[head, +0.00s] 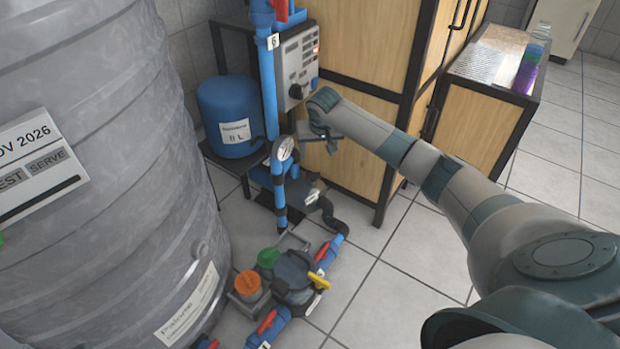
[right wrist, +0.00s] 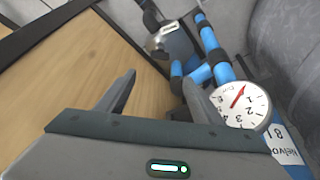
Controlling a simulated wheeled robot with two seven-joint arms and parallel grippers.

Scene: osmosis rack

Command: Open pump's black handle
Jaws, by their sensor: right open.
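A dark pump (head: 310,195) with a white label sits low behind the blue pipes in the head view. A dark part with a metallic face, seemingly the pump, shows at the top of the right wrist view (right wrist: 165,38). I cannot clearly make out a black handle on it. My right gripper (head: 320,141) is above the pump, in front of the wooden cabinet. In the right wrist view its two fingers (right wrist: 160,100) are spread, with nothing between them. My left gripper is not in view.
A pressure gauge (head: 283,148) on the blue pipe is close beside the right gripper; it also shows in the wrist view (right wrist: 240,104). A control panel (head: 299,62) with a black knob is above. A blue tank (head: 225,105), wooden cabinet (head: 365,45) and large grey tank (head: 100,180) stand around.

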